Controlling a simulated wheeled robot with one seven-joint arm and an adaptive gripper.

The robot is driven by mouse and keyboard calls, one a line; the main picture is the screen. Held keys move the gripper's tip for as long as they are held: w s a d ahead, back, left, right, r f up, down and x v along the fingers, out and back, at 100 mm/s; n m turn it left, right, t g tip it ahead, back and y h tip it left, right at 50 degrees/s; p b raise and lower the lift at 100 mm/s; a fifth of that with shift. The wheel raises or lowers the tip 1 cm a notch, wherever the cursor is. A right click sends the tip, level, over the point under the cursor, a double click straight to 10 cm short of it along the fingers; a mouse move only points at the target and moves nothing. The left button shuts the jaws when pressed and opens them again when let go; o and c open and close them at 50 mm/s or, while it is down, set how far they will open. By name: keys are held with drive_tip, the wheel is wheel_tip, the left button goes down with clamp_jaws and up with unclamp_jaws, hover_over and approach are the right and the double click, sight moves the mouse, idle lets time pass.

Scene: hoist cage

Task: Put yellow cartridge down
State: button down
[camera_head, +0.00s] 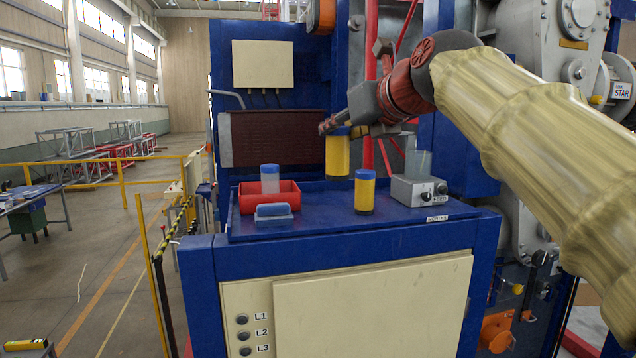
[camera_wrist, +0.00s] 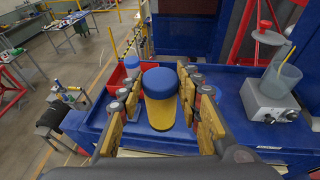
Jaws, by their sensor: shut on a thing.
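My gripper (camera_head: 345,130) is shut on a yellow cartridge (camera_head: 338,158) with a blue cap. It holds the cartridge upright, seemingly above the blue worktop (camera_head: 320,222). In the wrist view the blue cap (camera_wrist: 160,82) and yellow body of this held cartridge sit between the two fingers. A second yellow cartridge (camera_head: 365,194) with a blue cap stands upright on the worktop, to the right of the held one in the head view.
A red bin (camera_head: 284,200) at the left holds a pale, blue-capped cartridge (camera_head: 270,180). A grey block with a blue top (camera_head: 273,212) sits in front of it. A grey knobbed device (camera_head: 418,191) with a clear beaker (camera_head: 418,164) stands at the right. The front middle worktop is clear.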

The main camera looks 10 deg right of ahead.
sight(348, 168)
drive_tip(key=w+f, duration=0.9)
drive_tip(key=f, duration=0.1)
drive_tip(key=shift+f, duration=0.35)
drive_tip(key=shift+w+f, duration=0.15)
drive_tip(key=shift+w, duration=0.05)
drive_tip(key=c, duration=1.3)
unclamp_jaws()
drive_tip(key=shift+o, duration=0.3)
drive_tip(key=b+v, duration=0.1)
drive_tip(key=v, duration=1.1)
drive_tip(key=shift+s, duration=0.15)
